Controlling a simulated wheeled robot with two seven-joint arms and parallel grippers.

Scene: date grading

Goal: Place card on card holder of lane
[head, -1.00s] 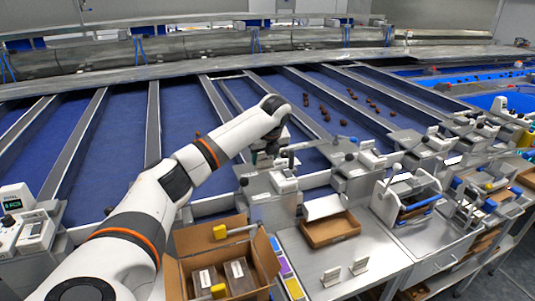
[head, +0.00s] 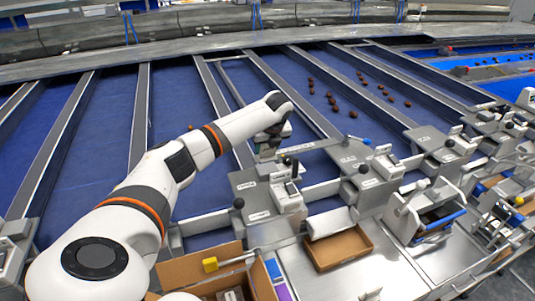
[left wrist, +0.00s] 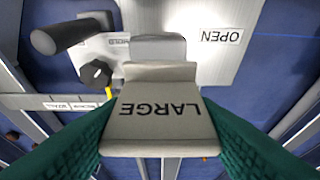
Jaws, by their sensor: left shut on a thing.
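My left gripper (head: 270,143) is over the metal lane fittings in the middle of the head view. In the left wrist view its two green fingers (left wrist: 160,150) are shut on a beige card (left wrist: 162,112) reading LARGE, which appears upside down there. Just beyond the card is a metal lane plate (left wrist: 215,75) with an OPEN label, a black knob and a dark handle. A small grey upright piece (left wrist: 158,48) shows behind the card; I cannot tell whether it is the card holder or whether the card touches it. The card is hard to make out in the head view. My right gripper is not in view.
Blue lanes with metal dividers (head: 140,112) run behind the fittings. Dark dates (head: 335,100) lie on lanes to the right. A cardboard box (head: 185,268) is at the front, with a shallow brown tray (head: 338,248) to its right. Bare steel counter (head: 325,285) lies in front of the tray.

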